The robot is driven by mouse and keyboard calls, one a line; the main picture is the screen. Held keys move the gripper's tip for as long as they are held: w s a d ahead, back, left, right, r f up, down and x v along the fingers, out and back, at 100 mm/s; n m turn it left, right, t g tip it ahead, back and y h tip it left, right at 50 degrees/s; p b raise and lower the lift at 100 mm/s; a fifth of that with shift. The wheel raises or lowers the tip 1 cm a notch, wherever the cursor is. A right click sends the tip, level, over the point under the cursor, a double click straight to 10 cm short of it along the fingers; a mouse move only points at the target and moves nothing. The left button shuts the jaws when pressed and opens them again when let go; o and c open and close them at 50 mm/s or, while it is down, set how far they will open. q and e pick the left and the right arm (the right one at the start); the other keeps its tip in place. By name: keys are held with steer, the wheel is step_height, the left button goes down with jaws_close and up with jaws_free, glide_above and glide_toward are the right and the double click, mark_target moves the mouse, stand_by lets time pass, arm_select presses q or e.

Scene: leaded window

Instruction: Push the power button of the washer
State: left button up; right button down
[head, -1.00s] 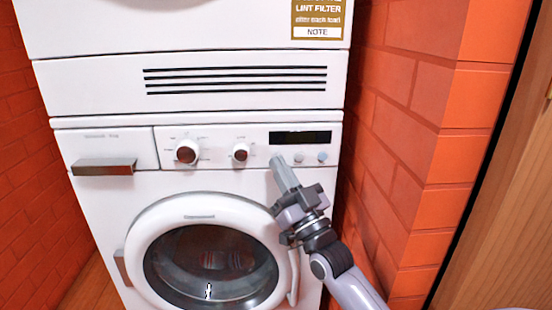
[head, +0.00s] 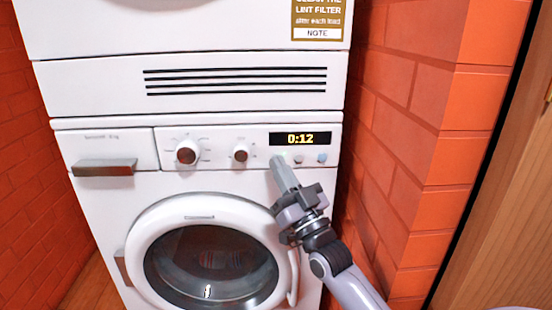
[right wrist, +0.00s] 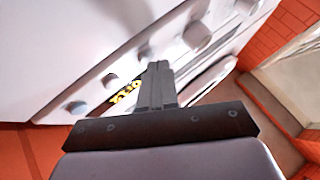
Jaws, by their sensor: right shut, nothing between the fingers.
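The white washer (head: 92,195) stands below a second white machine. Its control panel has two knobs and a dark display (head: 300,139) lit with yellow digits reading 0:12. Below the display are a pale button (head: 299,159) and a bluish button (head: 322,158); a faint greenish glow shows left of them, at the fingertips. My right gripper (head: 279,160) is shut and empty, its tips at the panel under the display's left end, covering the button there. In the right wrist view the fingers (right wrist: 158,72) point at the panel near the lit digits (right wrist: 125,96). My left gripper is out of view.
The washer's round door (head: 212,262) is closed, with a handle near my right arm. A detergent drawer (head: 105,168) is at the panel's left. An orange brick wall (head: 400,150) stands close on the right, with a wooden surface (head: 510,200) beyond.

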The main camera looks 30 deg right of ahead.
steer(key=shift+s+a, duration=0.2)
steer(key=shift+s, duration=0.15)
steer(key=s+a+p, duration=0.2)
steer(key=s+a, duration=0.1)
steer(key=s, duration=0.2)
steer(key=shift+p, duration=0.4)
steer(key=shift+a, duration=0.1)
stand_by(0.3)
